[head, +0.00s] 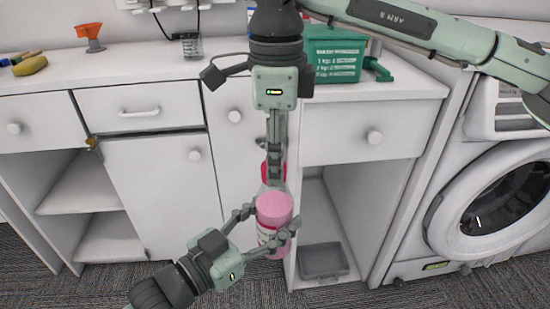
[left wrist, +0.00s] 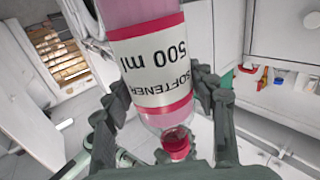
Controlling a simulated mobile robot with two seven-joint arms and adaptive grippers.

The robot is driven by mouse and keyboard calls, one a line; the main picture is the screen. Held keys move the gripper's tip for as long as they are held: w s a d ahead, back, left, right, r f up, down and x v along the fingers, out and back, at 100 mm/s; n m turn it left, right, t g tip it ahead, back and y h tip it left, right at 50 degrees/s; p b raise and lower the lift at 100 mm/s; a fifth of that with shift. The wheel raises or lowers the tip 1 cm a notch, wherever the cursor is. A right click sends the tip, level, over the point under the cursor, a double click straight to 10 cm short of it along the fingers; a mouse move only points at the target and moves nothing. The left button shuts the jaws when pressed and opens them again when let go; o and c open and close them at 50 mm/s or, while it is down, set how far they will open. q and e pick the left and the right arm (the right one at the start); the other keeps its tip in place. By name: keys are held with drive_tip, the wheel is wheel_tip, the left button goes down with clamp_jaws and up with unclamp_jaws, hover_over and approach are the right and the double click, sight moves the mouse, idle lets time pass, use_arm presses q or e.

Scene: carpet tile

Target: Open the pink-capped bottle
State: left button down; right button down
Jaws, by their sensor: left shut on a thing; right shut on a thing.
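The bottle (head: 272,238) stands upright in the head view, with pink liquid, a white label and a clear upper part. My left gripper (head: 266,226) is shut around its body from the lower left. The deep pink-red cap (head: 265,170) is at the top, partly hidden by the fingers. My right gripper (head: 275,178) reaches down from above and is shut on the cap. In the left wrist view the bottle (left wrist: 150,62) shows a "SOFTENER 500 ml" label, and the cap (left wrist: 176,143) is at its lower end. I cannot tell whether the cap is loosened.
White cabinets stand close behind the bottle. A washing machine (head: 495,205) is at the right; a grey tray (head: 324,260) lies on a low shelf.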

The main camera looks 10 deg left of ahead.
use_arm(q)
drive_tip(key=shift+s+d+r, duration=0.1)
drive_tip(key=shift+d+r, duration=0.05)
use_arm(e)
drive_tip(key=n, duration=0.5)
drive_tip(key=shift+w+a, duration=0.15)
drive_tip(key=n, duration=0.7)
drive_tip(key=shift+w+r, duration=0.1)
drive_tip(key=shift+w, duration=0.05)
drive_tip(key=n, duration=0.5)
drive_tip(key=shift+a, duration=0.1)
drive_tip(key=n, duration=0.7)
drive_tip(key=shift+w, duration=0.15)
drive_tip(key=shift+r, duration=0.15)
drive_tip(key=shift+r, duration=1)
